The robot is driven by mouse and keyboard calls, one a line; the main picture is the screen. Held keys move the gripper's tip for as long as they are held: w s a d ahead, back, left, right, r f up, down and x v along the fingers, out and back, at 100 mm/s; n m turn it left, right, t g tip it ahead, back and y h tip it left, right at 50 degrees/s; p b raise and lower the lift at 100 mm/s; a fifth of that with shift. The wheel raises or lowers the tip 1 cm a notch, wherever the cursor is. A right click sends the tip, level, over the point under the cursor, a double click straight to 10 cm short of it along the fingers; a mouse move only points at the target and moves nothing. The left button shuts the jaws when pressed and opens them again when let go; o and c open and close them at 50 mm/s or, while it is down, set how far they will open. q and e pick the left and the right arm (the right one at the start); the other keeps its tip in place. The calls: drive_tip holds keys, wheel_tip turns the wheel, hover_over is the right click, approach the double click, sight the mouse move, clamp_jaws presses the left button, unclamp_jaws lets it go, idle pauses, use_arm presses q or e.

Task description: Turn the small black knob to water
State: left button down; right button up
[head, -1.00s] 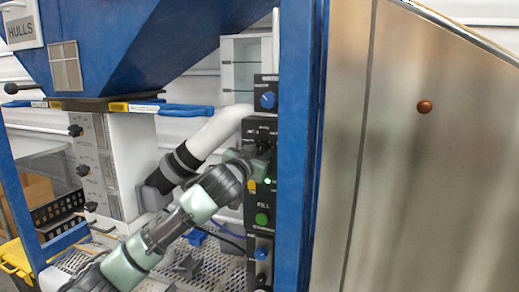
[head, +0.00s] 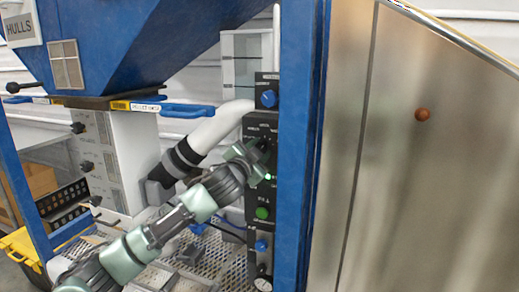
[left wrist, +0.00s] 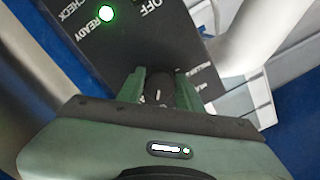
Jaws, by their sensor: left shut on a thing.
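The small black knob (left wrist: 161,93) sits on a black control panel (head: 258,190), between the fingers of my left gripper in the left wrist view. My left gripper (left wrist: 160,88) is shut on the knob; in the head view the gripper (head: 262,149) is at the panel's upper part and hides the knob. The white mark on the knob shows between the fingers. Panel words READY, CHECK and OFF can be read in the left wrist view, with a lit green light (left wrist: 106,13) by READY. The label at the knob's pointer is too small to read. My right gripper is out of view.
A green button (head: 262,213) and a blue knob (head: 261,245) are below on the panels, another blue knob (head: 268,98) above. A blue post (head: 292,150) stands close right of the panel. A white pipe (head: 220,125) runs close left behind my arm.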

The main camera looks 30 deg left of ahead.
use_arm(q)
drive_tip(key=c, duration=0.9)
unclamp_jaws()
drive_tip(key=shift+c, duration=0.2)
drive_tip(key=b+v, duration=0.2)
drive_tip(key=v, duration=0.6)
drive_tip(key=shift+w, duration=0.1)
